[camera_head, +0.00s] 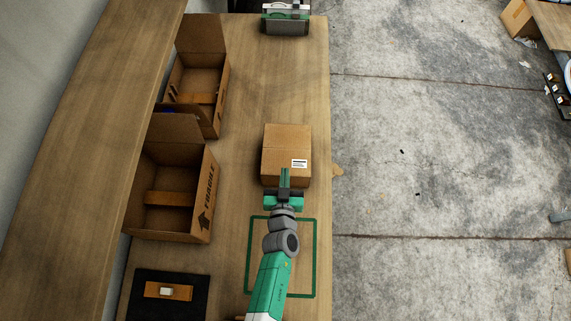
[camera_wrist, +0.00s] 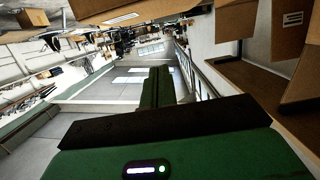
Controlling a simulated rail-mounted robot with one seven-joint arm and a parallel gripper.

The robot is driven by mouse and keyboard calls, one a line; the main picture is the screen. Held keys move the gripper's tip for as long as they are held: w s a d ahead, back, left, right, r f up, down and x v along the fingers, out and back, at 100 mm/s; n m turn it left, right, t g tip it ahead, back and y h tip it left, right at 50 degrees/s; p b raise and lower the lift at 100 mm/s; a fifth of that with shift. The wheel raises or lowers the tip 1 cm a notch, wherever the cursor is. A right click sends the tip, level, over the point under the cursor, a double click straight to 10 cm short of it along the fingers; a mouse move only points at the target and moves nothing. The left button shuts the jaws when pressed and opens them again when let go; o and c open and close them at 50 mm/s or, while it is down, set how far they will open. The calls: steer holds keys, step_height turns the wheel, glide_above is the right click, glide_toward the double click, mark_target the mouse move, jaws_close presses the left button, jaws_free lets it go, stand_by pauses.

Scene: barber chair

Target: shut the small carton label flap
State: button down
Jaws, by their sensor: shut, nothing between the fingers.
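The small carton (camera_head: 287,140) is a brown cardboard box on the wooden table, in the middle of the head view. A white printed label (camera_head: 299,163) shows near its lower right corner. I cannot make out the flap's edges or its angle. My gripper (camera_head: 285,174) is at the carton's near side, overlapping its lower edge in the picture; I cannot tell whether it touches. Its fingers (camera_wrist: 157,88) are together and empty in the wrist view. A labelled cardboard box (camera_wrist: 292,35) shows at the wrist view's upper right; I cannot tell if it is the same carton.
Two open cartons, a near one (camera_head: 172,223) marked FRAGILE and a far one (camera_head: 211,110), stand left of the small carton. A black mat (camera_head: 143,308) lies at the near left. A green-and-grey device (camera_head: 286,20) stands at the far end. The table (camera_head: 275,80) beyond the carton is clear.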

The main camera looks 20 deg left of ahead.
steer(key=b, duration=0.7)
glide_above(287, 159)
step_height(287, 159, down, 3)
steer(key=shift+w+r, duration=0.1)
steer(key=shift+r, duration=0.05)
step_height(287, 159, down, 2)
steer(key=shift+f+b, duration=0.25)
steer(key=shift+b, duration=0.95)
steer(key=shift+f+b, duration=0.35)
steer(key=shift+f, duration=0.05)
